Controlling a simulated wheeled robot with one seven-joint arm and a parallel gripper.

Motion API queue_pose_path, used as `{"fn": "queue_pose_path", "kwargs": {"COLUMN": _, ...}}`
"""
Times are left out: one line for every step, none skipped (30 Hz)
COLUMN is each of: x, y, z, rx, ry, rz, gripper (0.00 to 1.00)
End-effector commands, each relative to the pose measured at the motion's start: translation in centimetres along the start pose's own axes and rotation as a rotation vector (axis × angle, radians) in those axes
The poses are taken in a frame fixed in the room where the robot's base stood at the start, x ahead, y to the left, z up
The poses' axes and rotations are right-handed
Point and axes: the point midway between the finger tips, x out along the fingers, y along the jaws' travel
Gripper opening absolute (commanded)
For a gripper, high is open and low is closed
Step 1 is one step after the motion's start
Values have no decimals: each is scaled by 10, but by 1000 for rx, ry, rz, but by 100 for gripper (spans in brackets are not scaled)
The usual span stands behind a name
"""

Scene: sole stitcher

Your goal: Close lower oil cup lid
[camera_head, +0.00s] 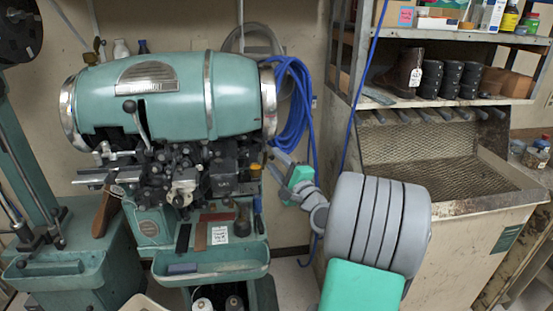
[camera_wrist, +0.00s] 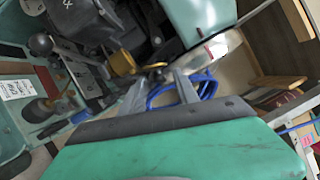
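A small brass-coloured cup (camera_wrist: 122,63), which looks like an oil cup, sits on the dark mechanism at the right side of the green stitching machine. A thin brass piece (camera_wrist: 154,66) sticks out to its right; I cannot tell whether this is its lid. In the head view the cup is a tiny amber spot (camera_head: 255,167). My gripper (camera_head: 273,164) is just right of it, pointing at the machine. In the wrist view my gripper (camera_wrist: 160,82) has its two fingers apart with nothing between them, the cup ahead and left of the fingertips.
Blue hose (camera_head: 293,105) hangs coiled behind my gripper. The green machine's drum (camera_head: 175,90) is above and left. A tool tray (camera_head: 215,262) with a white tag lies below. A shelf with boots (camera_head: 410,70) and a mesh-backed bench (camera_head: 440,165) stand to the right.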

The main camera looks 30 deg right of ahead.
Motion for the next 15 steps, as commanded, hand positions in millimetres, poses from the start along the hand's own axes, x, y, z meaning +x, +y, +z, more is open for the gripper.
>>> {"fn": "queue_pose_path", "kwargs": {"x": 1, "y": 0, "z": 0, "rx": 0, "ry": 0, "rz": 0, "gripper": 37}}
{"fn": "queue_pose_path", "kwargs": {"x": 1, "y": 0, "z": 0, "rx": -1, "ry": 0, "rz": 0, "gripper": 37}}
{"fn": "queue_pose_path", "kwargs": {"x": 0, "y": 0, "z": 0, "rx": -1, "ry": 0, "rz": 0, "gripper": 37}}
{"fn": "queue_pose_path", "kwargs": {"x": 0, "y": 0, "z": 0, "rx": -1, "ry": 0, "rz": 0, "gripper": 37}}
{"fn": "queue_pose_path", "kwargs": {"x": 0, "y": 0, "z": 0, "rx": -1, "ry": 0, "rz": 0, "gripper": 37}}
{"fn": "queue_pose_path", "kwargs": {"x": 0, "y": 0, "z": 0, "rx": -1, "ry": 0, "rz": 0, "gripper": 36}}
{"fn": "queue_pose_path", "kwargs": {"x": 0, "y": 0, "z": 0, "rx": -1, "ry": 0, "rz": 0, "gripper": 34}}
{"fn": "queue_pose_path", "kwargs": {"x": 0, "y": 0, "z": 0, "rx": -1, "ry": 0, "rz": 0, "gripper": 31}}
{"fn": "queue_pose_path", "kwargs": {"x": 0, "y": 0, "z": 0, "rx": -1, "ry": 0, "rz": 1, "gripper": 28}}
{"fn": "queue_pose_path", "kwargs": {"x": 0, "y": 0, "z": 0, "rx": -1, "ry": 0, "rz": 1, "gripper": 25}}
{"fn": "queue_pose_path", "kwargs": {"x": 0, "y": 0, "z": 0, "rx": -2, "ry": 0, "rz": 1, "gripper": 23}}
{"fn": "queue_pose_path", "kwargs": {"x": 0, "y": 0, "z": 0, "rx": -2, "ry": 0, "rz": 1, "gripper": 20}}
{"fn": "queue_pose_path", "kwargs": {"x": 0, "y": 0, "z": 0, "rx": -2, "ry": 0, "rz": 1, "gripper": 17}}
{"fn": "queue_pose_path", "kwargs": {"x": 0, "y": 0, "z": 0, "rx": -2, "ry": 0, "rz": 1, "gripper": 15}}
{"fn": "queue_pose_path", "kwargs": {"x": 0, "y": 0, "z": 0, "rx": -2, "ry": 0, "rz": 1, "gripper": 12}}
